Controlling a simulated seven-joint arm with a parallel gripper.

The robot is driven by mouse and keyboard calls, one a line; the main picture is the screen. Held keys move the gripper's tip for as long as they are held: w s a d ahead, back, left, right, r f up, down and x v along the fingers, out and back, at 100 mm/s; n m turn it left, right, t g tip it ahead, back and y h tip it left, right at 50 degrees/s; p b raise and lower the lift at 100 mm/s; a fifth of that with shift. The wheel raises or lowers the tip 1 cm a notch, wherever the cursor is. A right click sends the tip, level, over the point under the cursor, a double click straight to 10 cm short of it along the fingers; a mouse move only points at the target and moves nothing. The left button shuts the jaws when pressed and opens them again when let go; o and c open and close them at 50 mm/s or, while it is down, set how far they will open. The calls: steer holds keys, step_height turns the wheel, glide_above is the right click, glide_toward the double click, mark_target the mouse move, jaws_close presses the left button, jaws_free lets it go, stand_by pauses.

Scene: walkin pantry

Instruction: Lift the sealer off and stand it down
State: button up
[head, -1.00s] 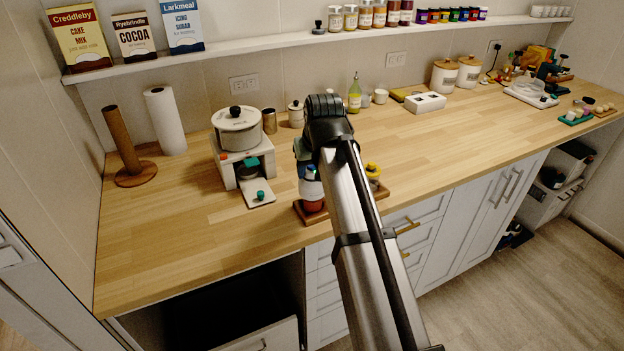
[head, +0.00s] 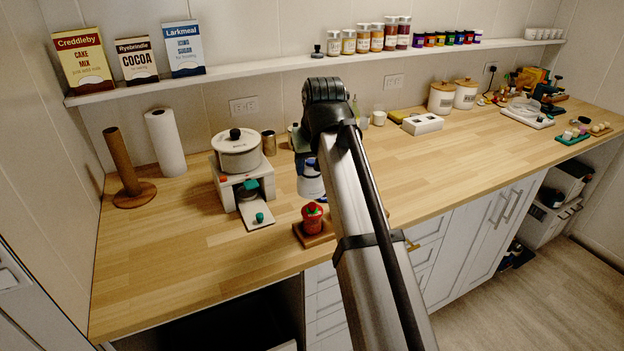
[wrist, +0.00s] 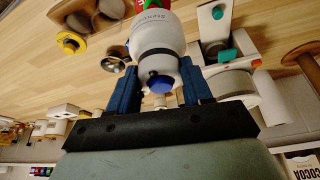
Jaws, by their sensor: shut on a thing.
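The sealer (head: 311,184) is a white rounded body with a blue button on its end. My gripper (head: 306,162) is shut on it and holds it in the air, above and slightly behind a red jar (head: 312,217) with a green piece on top. The jar stands on a wooden board (head: 313,238), and a gap shows between it and the sealer. In the wrist view the sealer (wrist: 158,42) sits between my two blue fingers (wrist: 160,68). The red jar (wrist: 150,5) is mostly hidden behind it. My arm hides part of the board in the head view.
A white stand (head: 228,188) carrying a pot (head: 237,152) is to the left, with a green-knobbed plate (head: 257,215) in front. A paper roll (head: 165,143) and wooden holder (head: 133,192) stand farther left. Counter (head: 440,165) right of my arm is clear. A yellow-topped object (wrist: 72,46) is nearby.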

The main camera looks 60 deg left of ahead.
steer(key=shift+r, duration=2.7)
steer(key=shift+f, duration=0.3)
steer(key=w+a+f+n+g, duration=0.15)
steer(key=a+f, duration=0.35)
steer(key=a, duration=0.7)
steer(key=w+a+f+n, duration=0.3)
steer(key=a+f, duration=0.1)
steer(key=a, duration=0.8)
steer(key=shift+s+d+f, duration=0.1)
steer(key=shift+d+f, duration=0.05)
steer(key=shift+f, duration=4.65)
steer(key=shift+f, duration=0.1)
